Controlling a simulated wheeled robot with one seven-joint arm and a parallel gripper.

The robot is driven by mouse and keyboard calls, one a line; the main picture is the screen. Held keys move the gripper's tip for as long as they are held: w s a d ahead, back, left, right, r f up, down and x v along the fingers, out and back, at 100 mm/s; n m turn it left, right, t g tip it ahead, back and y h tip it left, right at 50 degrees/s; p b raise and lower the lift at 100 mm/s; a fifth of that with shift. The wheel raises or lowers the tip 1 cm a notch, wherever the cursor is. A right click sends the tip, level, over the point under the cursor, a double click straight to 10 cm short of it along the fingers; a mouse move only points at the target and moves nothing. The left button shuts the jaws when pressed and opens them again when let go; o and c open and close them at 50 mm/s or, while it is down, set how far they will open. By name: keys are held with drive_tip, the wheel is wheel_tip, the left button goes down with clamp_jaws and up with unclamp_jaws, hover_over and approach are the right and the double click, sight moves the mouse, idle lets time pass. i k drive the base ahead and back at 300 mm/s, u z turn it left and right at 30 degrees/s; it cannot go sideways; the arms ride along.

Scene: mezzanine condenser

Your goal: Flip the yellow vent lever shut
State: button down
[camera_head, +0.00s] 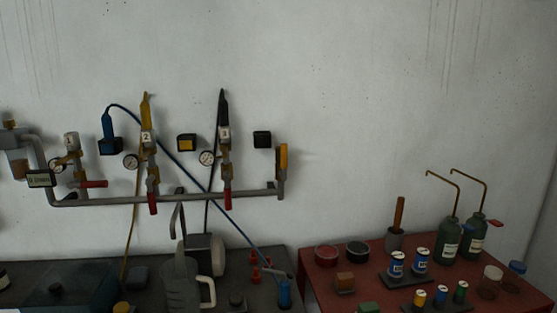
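The yellow vent lever (283,157) is at the right end of the grey wall pipe (110,201). It stands upright, its yellow-orange handle pointing up above the pipe and its grey base at the pipe's end. Nothing touches the lever and nothing hides it in the head view. I cannot make out my gripper anywhere in this frame.
Red-handled valves with gauges branch from the pipe, including numbered valves 2 (147,140) and 3 (225,138). Hoses hang across the pipe. Below, a dark bench holds a grey jug (183,285); a red bench (318,285) holds cans and bottles. Wall right of the lever is clear.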

sight(283, 147)
drive_tip(key=u, duration=1.2)
drive_tip(key=i, duration=0.5)
